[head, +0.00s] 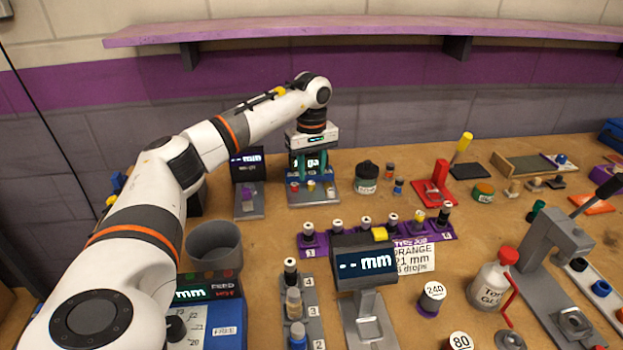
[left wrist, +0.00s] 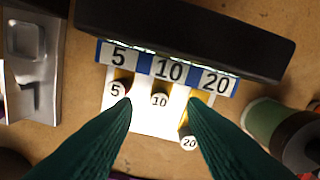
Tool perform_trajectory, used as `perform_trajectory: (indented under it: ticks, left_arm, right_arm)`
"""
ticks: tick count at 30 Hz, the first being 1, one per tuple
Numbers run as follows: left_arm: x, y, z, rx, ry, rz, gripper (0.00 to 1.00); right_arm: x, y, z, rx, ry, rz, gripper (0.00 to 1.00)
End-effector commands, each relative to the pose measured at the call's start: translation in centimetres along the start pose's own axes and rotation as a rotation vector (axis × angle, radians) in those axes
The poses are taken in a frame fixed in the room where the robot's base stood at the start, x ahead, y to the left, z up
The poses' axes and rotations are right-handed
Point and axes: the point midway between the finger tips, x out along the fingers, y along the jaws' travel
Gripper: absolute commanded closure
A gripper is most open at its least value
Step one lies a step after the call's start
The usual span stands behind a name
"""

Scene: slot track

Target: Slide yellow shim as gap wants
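My left gripper (head: 311,160) is at the back of the table, pointing down over a small station (head: 315,201) with knobs in front of a dark display. In the left wrist view my green fingers (left wrist: 160,102) are spread with nothing between them that they touch. Below them are slots labelled 5, 10 and 20, with the 5 knob (left wrist: 117,90), the 10 knob (left wrist: 159,100) and the 20 knob (left wrist: 189,142). The 20 knob sits nearer the front than the others. In the head view the middle knob (head: 311,187) looks yellow. Which piece is the yellow shim, I cannot tell. My right gripper is out of view.
A dark jar (head: 367,177) stands right of the station.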

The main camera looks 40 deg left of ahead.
Motion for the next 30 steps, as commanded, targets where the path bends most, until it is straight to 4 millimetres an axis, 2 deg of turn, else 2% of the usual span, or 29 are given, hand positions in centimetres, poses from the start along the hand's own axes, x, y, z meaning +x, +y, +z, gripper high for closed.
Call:
perform_trajectory:
  ticks: [1,6,17,20,24,25,30]
  left_arm:
    - [0.9,0.1,0.0,0.000,0.001,0.004,0.61]
    - [2.7,0.1,0.0,0.000,0.000,0.002,0.61]
    - [3.2,0.0,0.0,0.001,-0.001,0.000,0.61]
    - [3.2,0.0,0.0,0.000,-0.001,0.000,0.75]
    - [3.2,0.0,0.0,0.000,-0.001,0.000,0.97]
    - [3.2,0.0,0.0,0.000,-0.001,0.000,1.00]
    - [3.2,0.0,0.0,0.000,0.000,0.000,1.00]
  right_arm:
    - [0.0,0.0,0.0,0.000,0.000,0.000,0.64]
    - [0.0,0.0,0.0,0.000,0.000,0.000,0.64]
    - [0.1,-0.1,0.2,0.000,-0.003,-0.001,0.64]
    - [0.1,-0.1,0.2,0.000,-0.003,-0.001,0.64]
    - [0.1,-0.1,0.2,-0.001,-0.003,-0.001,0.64]
    - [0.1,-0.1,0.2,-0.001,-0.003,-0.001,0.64]
    - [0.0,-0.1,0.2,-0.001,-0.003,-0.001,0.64]
